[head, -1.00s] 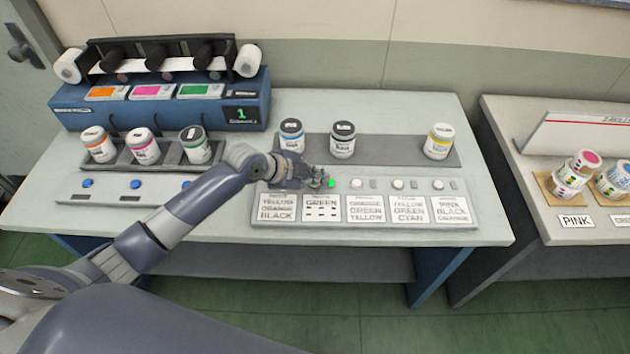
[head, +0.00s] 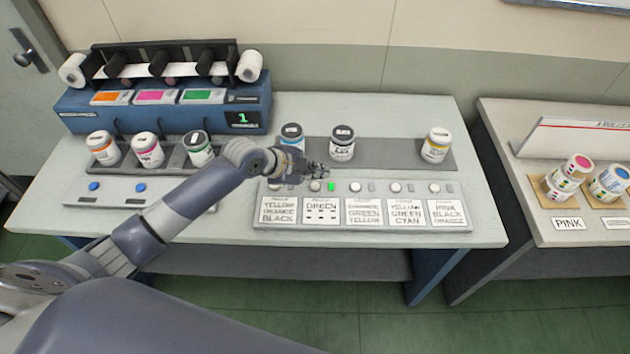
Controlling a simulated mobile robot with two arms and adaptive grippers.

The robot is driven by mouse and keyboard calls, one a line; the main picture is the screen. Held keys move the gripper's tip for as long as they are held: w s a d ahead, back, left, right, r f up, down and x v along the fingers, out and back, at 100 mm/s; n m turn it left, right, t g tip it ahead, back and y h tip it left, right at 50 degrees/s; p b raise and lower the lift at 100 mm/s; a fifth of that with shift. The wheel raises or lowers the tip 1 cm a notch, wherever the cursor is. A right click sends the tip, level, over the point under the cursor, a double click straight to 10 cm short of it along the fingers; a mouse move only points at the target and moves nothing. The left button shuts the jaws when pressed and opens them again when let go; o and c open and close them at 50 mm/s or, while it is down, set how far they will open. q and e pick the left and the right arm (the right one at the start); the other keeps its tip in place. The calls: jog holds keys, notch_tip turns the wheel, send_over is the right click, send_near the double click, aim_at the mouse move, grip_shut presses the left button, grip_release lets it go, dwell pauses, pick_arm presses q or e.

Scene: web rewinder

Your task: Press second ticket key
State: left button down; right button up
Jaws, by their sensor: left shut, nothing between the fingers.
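The ticket panel (head: 462,226) stands at the front of the table, with a row of white cards and a round key above each. A small lamp (head: 331,187) just right of this key glows green. My left gripper (head: 321,171) is shut and empty. Its fingertips appear just behind and above the second key, apart from it. The gripper and wrist cover part of the panel's back left. My right gripper is out of view.
Jars stand behind the panel, a dark-lidded one (head: 342,144) close to my left gripper and a yellow-labelled one (head: 436,146) farther right. A blue rewinder (head: 78,121) stands at back left, its display showing 1. The table's right end is clear.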

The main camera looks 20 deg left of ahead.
pick_arm(q)
jog(key=shift+r+p, duration=0.95)
jog(key=shift+r, duration=0.55)
